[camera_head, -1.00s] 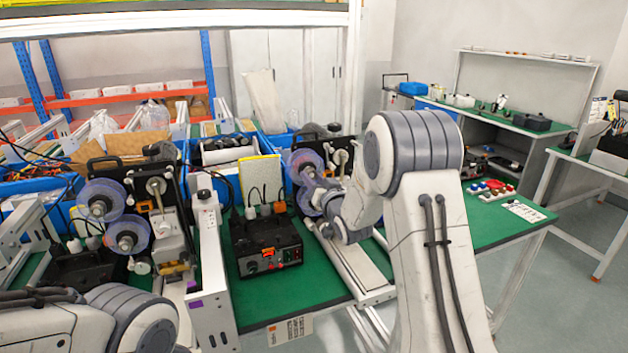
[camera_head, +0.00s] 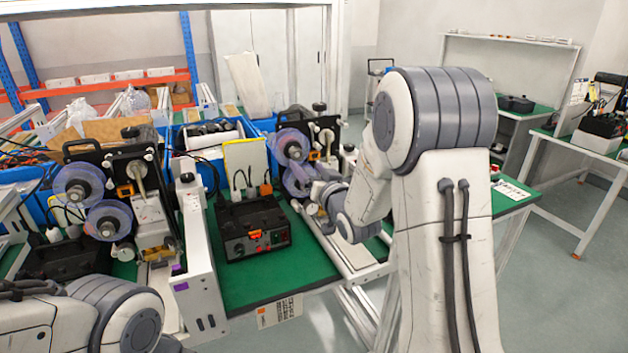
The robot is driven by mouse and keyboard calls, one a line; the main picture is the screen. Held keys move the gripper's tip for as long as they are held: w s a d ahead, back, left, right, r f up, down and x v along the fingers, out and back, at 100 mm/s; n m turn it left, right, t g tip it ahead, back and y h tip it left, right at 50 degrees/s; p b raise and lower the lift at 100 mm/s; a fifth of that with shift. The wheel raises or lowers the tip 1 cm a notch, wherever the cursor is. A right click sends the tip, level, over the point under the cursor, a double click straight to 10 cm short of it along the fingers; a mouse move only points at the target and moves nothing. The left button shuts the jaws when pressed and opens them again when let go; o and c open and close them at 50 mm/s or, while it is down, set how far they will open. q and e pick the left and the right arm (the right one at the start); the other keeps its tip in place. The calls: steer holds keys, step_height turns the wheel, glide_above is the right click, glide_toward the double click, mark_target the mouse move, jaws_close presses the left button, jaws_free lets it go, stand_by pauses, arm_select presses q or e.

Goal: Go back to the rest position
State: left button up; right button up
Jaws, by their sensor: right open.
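My right arm rises large in front of the bench. Its gripper (camera_head: 318,188) is at the far end of the arm, beside the clear reels of the right coder machine (camera_head: 291,143). The gripper is open, small in the picture and partly covered by its own wrist; whether it touches the machine I cannot tell. My left arm shows at the lower left corner, and its gripper is out of view. The left coder machine (camera_head: 118,180), with two clear reels, stands on the green bench above that arm.
A black control box (camera_head: 252,228) sits on the green bench top (camera_head: 270,285) between the machines. Blue bins (camera_head: 178,140) line the back. White rails (camera_head: 345,245) run beside my right arm. Another table (camera_head: 575,145) stands at the right, with open grey floor (camera_head: 550,290) before it.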

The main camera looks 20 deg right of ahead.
steer(key=s+a+f+n+g+y, duration=0.1)
steer(key=s+a+f+n+g, duration=0.1)
steer(key=s+a+f+g, duration=0.4)
steer(key=s+a+f+n+g+y, duration=0.1)
steer(key=s+a+f+n+g, duration=0.15)
steer(key=s+a, duration=0.7)
steer(key=s+a+n+g, duration=0.1)
steer(key=s+n+g, duration=0.1)
steer(key=s, duration=0.6)
steer(key=s+a+f+n+g+h, duration=0.1)
steer(key=s+g, duration=0.3)
steer(key=s, duration=0.4)
steer(key=s+a+f+n+g, duration=0.1)
steer(key=s+a+n+g, duration=0.1)
steer(key=s, duration=0.6)
steer(key=shift+s+a+f+n+g+h, duration=0.25)
steer(key=shift+a+n+g+h, duration=0.1)
steer(key=shift+a+g, duration=0.35)
